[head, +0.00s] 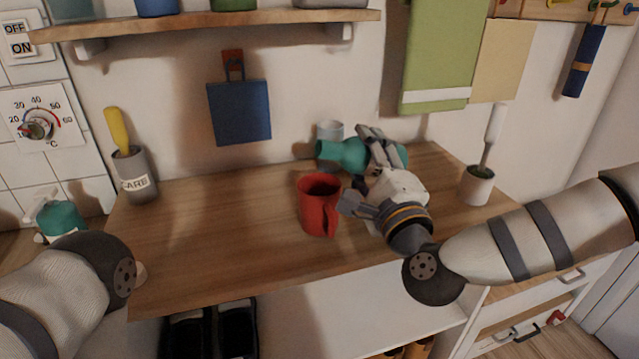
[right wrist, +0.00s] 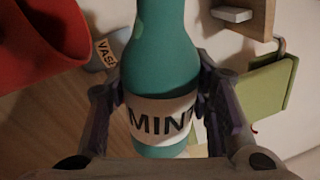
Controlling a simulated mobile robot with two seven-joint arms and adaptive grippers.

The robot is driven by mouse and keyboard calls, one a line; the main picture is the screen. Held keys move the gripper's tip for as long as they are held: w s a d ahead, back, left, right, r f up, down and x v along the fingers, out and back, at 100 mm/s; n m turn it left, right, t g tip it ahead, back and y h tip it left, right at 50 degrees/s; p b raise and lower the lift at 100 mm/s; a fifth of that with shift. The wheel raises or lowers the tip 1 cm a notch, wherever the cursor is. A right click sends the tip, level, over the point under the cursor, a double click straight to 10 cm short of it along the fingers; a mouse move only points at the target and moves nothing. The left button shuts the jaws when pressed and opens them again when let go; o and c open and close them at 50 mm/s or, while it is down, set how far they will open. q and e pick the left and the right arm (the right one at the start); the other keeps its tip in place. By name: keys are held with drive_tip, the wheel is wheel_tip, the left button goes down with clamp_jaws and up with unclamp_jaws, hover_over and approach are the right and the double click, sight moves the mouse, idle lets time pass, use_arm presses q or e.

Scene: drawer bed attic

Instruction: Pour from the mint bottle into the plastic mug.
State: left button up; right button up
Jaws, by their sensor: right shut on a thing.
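The mint bottle (head: 345,152) is teal and lies tilted to nearly horizontal in the head view, its neck toward the left. My right gripper (head: 383,148) is shut around its body. In the right wrist view the bottle (right wrist: 160,50) shows its white MINT label between the fingers. The red plastic mug (head: 318,205) stands upright on the wooden top, handle toward the front right. The bottle's neck is behind and above the mug's rim in the head view; whether it is over the opening I cannot tell. The mug (right wrist: 40,45) also shows at the wrist view's upper left. My left gripper is out of view.
A grey vase (head: 329,129) stands behind the bottle's neck. A grey CARE holder (head: 138,178) is at the left, a white brush pot (head: 477,187) at the right. The wooden top (head: 220,225) is clear left of the mug. A shelf (head: 220,26) hangs above.

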drive_tip(key=shift+d+f+n+y+p, duration=0.1)
drive_tip(key=shift+n+y+p, duration=0.1)
drive_tip(key=shift+n, duration=0.5)
drive_tip(key=shift+d+f+n+y+p, duration=0.1)
drive_tip(key=shift+n+p, duration=0.05)
drive_tip(key=shift+n, duration=0.55)
idle(3.1)
